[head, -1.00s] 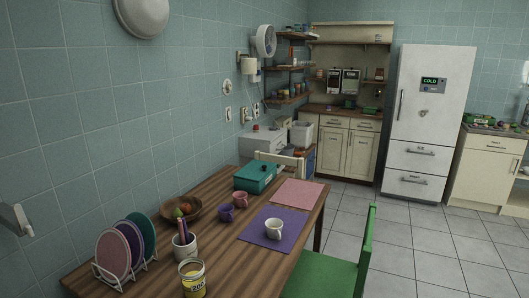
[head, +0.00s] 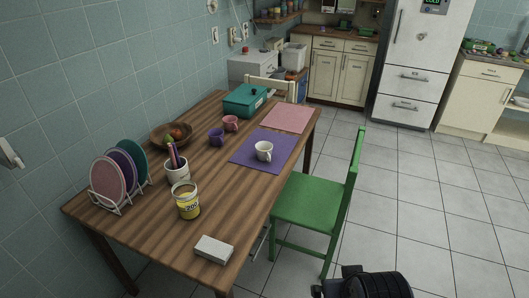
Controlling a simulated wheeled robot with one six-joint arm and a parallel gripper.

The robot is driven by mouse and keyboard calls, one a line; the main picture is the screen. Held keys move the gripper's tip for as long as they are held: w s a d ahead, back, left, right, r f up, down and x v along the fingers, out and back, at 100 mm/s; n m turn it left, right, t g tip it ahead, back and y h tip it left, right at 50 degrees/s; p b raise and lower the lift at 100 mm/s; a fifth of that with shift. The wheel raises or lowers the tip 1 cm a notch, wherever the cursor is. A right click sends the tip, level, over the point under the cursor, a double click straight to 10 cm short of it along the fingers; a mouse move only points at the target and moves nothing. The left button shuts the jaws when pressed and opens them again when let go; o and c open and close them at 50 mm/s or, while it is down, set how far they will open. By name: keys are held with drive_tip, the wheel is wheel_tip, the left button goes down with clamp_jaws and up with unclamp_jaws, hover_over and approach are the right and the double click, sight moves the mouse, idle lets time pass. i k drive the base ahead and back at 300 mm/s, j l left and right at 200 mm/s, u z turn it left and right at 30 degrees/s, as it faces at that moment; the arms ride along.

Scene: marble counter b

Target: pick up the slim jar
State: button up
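A jar with a yellow lower part, a pale upper band and dark print (head: 187,201) stands upright on the wooden table, near its front left. It is the only jar I can make out on the table, and its top looks open. Nothing touches it. A white cup holding pens or utensils (head: 177,173) stands just behind it. A black rounded part, likely of my arm, shows at the bottom edge, right of the table. My gripper's fingers are not visible.
On the wooden table (head: 215,180) are a plate rack (head: 119,180), fruit bowl (head: 171,136), purple mug (head: 216,137), pink mug (head: 230,123), white mug (head: 264,151), teal box (head: 246,100) and pale block (head: 214,249). A green chair (head: 310,203) stands at its right side. Floor further right is clear.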

sight(184, 192)
drive_tip(key=i+j, duration=0.1)
drive_tip(key=j, duration=0.45)
drive_tip(key=i+j, duration=0.1)
drive_tip(key=j, duration=0.95)
drive_tip(key=i+j, duration=0.15)
drive_tip(key=j, duration=0.35)
